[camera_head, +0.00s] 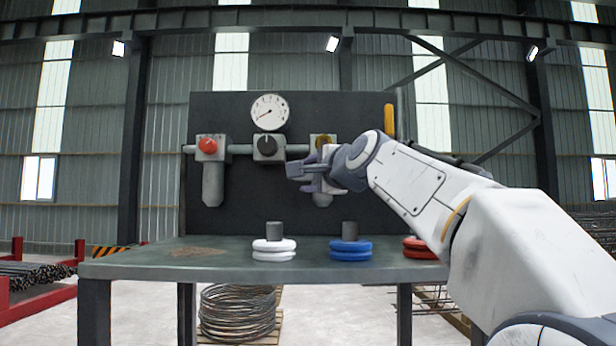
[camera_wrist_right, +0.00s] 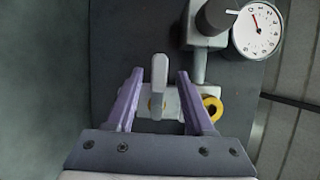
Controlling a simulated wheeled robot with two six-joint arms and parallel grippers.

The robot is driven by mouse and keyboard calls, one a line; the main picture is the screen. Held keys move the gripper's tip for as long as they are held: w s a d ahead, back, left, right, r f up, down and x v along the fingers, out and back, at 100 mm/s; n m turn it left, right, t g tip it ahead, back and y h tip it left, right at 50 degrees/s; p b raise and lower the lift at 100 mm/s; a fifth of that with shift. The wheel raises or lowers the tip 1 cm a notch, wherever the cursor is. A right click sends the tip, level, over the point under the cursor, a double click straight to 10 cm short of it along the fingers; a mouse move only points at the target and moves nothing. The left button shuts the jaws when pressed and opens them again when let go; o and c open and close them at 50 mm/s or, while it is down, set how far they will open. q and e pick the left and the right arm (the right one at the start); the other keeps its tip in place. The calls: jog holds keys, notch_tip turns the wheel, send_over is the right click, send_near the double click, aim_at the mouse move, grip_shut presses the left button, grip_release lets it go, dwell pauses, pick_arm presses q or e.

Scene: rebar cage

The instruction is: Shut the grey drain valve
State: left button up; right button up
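The grey drain valve's lever (camera_wrist_right: 159,75) stands between my right gripper's purple fingers (camera_wrist_right: 158,90) in the right wrist view. Gaps show on both sides of it, so the fingers are open around it without visible contact. In the head view the grey lever (camera_head: 295,170) sticks out to the left, level, from between the fingers of my right gripper (camera_head: 321,170). The gripper hides most of the valve's body there. My left gripper is out of view.
White (camera_head: 274,250), blue (camera_head: 350,249) and red (camera_head: 420,248) discs sit on the bench (camera_head: 200,262).

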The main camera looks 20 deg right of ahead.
jog(key=shift+s, duration=0.25)
jog(key=s+d+b, duration=0.1)
jog(key=s+b, duration=0.3)
jog(key=s, duration=0.6)
jog(key=shift+w, duration=0.1)
